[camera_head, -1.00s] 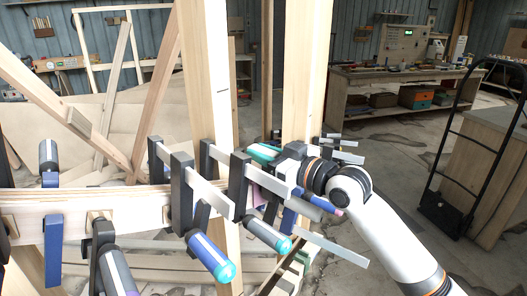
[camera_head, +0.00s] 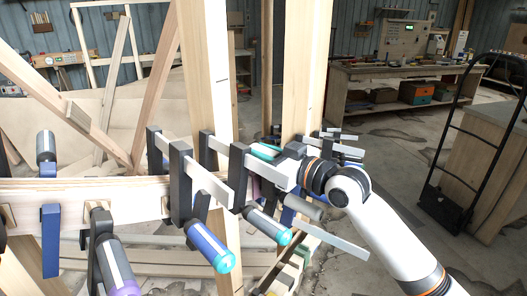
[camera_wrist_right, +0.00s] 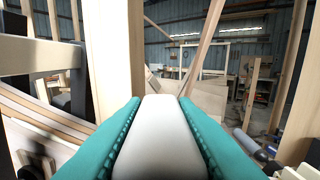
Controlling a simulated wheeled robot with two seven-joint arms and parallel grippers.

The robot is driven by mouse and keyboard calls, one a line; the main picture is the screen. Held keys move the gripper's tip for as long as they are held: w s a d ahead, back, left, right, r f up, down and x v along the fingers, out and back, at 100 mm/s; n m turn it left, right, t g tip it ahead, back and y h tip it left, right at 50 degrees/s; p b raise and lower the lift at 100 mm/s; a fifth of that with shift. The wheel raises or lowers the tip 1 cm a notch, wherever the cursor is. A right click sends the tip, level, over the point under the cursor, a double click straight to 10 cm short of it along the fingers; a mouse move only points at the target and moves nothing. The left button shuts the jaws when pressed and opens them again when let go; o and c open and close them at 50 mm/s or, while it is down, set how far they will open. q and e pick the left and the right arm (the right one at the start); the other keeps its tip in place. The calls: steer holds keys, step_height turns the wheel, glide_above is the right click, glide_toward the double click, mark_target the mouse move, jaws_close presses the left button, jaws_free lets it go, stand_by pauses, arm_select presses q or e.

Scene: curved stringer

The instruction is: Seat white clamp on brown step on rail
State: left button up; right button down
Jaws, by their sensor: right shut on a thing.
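My right gripper (camera_head: 270,153) reaches in from the right, beside the wooden posts at the rail's right end. In the right wrist view its teal fingers (camera_wrist_right: 160,142) are shut on a smooth white part (camera_wrist_right: 160,125), which I take as the white clamp. In the head view, bars and dark jaws of other clamps crowd the gripper, so the held clamp's jaws cannot be told apart surely. The pale wooden rail (camera_head: 130,189) runs in from the left. Small brown blocks (camera_head: 7,216) sit on its face; which one is the brown step I cannot tell. Contact between held clamp and rail is not visible.
Several bar clamps are on or near the rail, including one with a blue handle (camera_head: 208,247) and one with a grey and purple handle (camera_head: 116,268). Tall posts (camera_head: 207,80) stand close to my gripper. A hand truck (camera_head: 470,140) and a workbench (camera_head: 390,85) are farther back.

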steer(key=c, duration=1.1)
jaws_free()
steer(key=shift+c, duration=0.2)
steer(key=shift+o, duration=0.3)
steer(key=shift+f, duration=0.1)
steer(key=shift+s+d+f, duration=0.1)
steer(key=shift+s+d, duration=0.2)
steer(key=shift+d, duration=0.05)
steer(key=b+v, duration=0.4)
steer(key=v, duration=0.6)
steer(key=shift+s+d, duration=0.15)
steer(key=shift+s+d+r, duration=0.25)
steer(key=shift+s+d, duration=0.05)
